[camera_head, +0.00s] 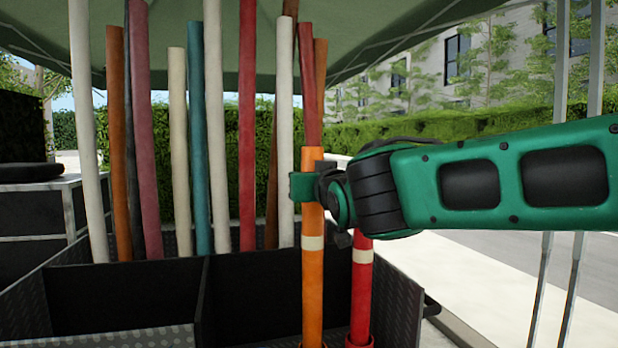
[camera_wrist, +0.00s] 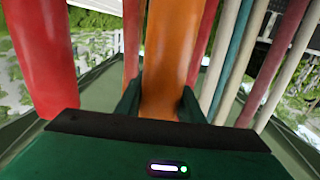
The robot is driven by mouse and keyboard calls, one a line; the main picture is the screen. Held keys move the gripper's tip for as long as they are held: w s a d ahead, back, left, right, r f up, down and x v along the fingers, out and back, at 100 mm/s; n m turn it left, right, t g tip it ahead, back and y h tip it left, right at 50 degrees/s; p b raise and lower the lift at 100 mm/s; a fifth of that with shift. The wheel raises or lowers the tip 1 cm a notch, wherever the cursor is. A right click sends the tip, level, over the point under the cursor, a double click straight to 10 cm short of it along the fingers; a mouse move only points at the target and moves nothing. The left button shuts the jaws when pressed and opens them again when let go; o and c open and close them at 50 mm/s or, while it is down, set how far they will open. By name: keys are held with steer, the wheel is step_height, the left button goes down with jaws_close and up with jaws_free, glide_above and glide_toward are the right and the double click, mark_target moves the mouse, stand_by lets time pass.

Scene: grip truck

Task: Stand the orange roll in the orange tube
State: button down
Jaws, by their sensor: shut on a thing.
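The orange roll (camera_head: 313,275), with a cream band around it, stands upright over the front right of the dark bin. My gripper (camera_head: 308,187) is shut on its upper part from the right. In the wrist view the orange roll (camera_wrist: 172,60) runs between the two green fingers (camera_wrist: 160,105). A sliver of an orange rim, likely the orange tube (camera_head: 313,346), shows at the bottom edge under the roll. The roll's lower end meets the picture edge there, so I cannot tell whether it is inside the tube or above it.
A red roll (camera_head: 361,290) with a cream band stands in a red tube (camera_head: 360,343) close on the right. Several tall rolls, cream, teal, red and brown, stand behind in the divided bin (camera_head: 130,290). A green canopy (camera_head: 350,30) hangs above.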

steer(key=shift+f, duration=2.1)
steer(key=c, duration=1.1)
jaws_free()
steer(key=v, duration=1)
steer(key=s+d+f+m+g+h, duration=0.1)
steer(key=d+f+m+g+h, duration=0.15)
steer(key=d+f, duration=0.55)
steer(key=s+d+f+m+g+h, duration=0.1)
steer(key=s+d+f+g+h, duration=0.3)
steer(key=d, duration=0.7)
steer(key=w+d+f+m+g+h, duration=0.1)
steer(key=d+f+m+g, duration=0.1)
steer(key=d+f, duration=0.65)
steer(key=s+d+f+m+g, duration=0.1)
steer(key=s+d+f+g, duration=0.15)
steer(key=s+d, duration=0.3)
steer(key=s+d+f+m+g, duration=0.1)
steer(key=s+d+f+g, duration=0.1)
steer(key=s+d+f, duration=0.3)
steer(key=s+f+g+y, duration=0.1)
steer(key=s, duration=0.4)
steer(key=s+f+m+g, duration=0.1)
steer(key=s+g, duration=0.1)
steer(key=s, duration=0.3)
steer(key=s+f+m+g+y, duration=0.1)
steer(key=s, duration=0.5)
steer(key=shift+d+f+g+y, duration=0.15)
steer(key=shift+f+g+y, duration=0.15)
steer(key=shift+f+y, duration=0.05)
